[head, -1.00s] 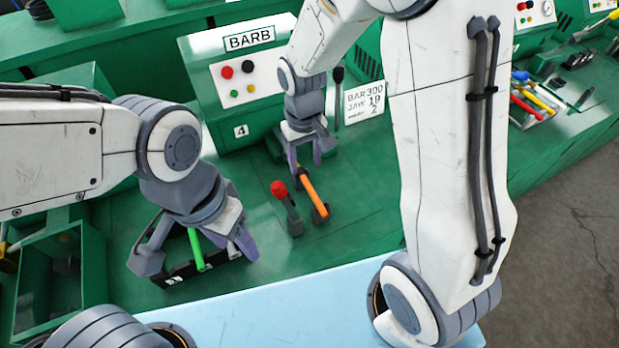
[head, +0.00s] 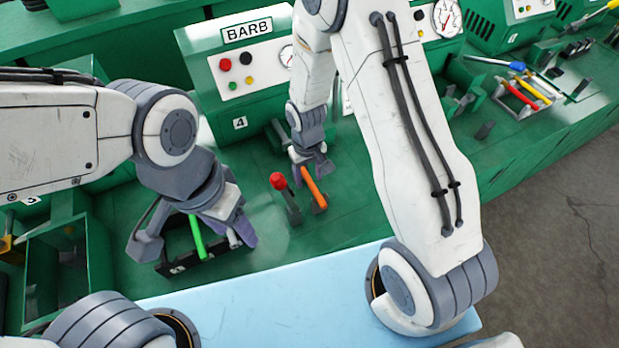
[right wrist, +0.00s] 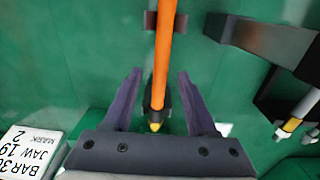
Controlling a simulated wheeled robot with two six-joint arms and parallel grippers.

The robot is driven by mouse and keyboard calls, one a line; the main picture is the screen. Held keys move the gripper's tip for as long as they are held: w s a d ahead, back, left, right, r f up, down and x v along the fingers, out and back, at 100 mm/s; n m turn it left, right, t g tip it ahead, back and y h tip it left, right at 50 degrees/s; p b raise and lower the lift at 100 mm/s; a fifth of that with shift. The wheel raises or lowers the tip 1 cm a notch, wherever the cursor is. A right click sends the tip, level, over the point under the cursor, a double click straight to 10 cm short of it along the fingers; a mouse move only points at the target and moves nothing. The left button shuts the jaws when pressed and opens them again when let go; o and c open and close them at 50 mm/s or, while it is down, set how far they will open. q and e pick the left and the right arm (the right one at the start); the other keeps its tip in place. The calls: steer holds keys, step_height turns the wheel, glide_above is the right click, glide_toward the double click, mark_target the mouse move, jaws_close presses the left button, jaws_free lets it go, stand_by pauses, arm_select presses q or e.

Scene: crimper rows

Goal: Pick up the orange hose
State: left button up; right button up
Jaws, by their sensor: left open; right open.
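The orange hose (head: 314,187) lies on the green bench in front of the BARB machine. In the right wrist view the orange hose (right wrist: 165,45) runs down the picture between the fingers, its lower end in a dark fitting with a yellow tip. My right gripper (head: 311,169) is at the hose's far end. In the wrist view the right gripper (right wrist: 160,85) is open, one finger on each side of the hose with gaps showing. My left gripper (head: 195,240) is open at a black rack (head: 205,262) with a green hose (head: 197,237).
A red-knobbed lever (head: 279,182) stands just left of the orange hose. The BARB machine (head: 240,95) rises behind. A pale blue surface (head: 270,310) lies in front. A tray of coloured hoses (head: 525,92) is at the far right. A label card (right wrist: 28,150) lies near the right gripper.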

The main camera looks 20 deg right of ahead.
steer(key=shift+f, duration=0.1)
jaws_close()
